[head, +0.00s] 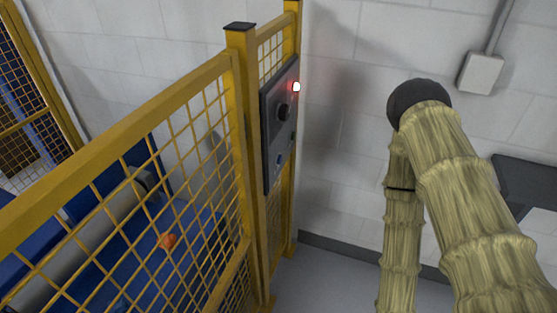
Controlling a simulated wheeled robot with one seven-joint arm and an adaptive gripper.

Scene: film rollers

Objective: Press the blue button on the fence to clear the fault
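A dark control panel (270,135) is mounted on the yellow mesh fence (243,140), seen at a steep angle. A small blue button (279,159) shows low on the panel. Above it is a black round knob (284,112), and a red lamp (296,87) glows near the panel's top. My arm, in a tan fabric sleeve, stands to the right, apart from the panel. Its lower part runs out of the bottom of the picture, and my gripper is not in view.
Behind the fence at left are a grey roller (75,250), blue machine parts and a small orange object (168,241). A white block wall stands behind, with a grey box (481,72) and a dark shelf (530,180) at right. Floor between fence and arm looks clear.

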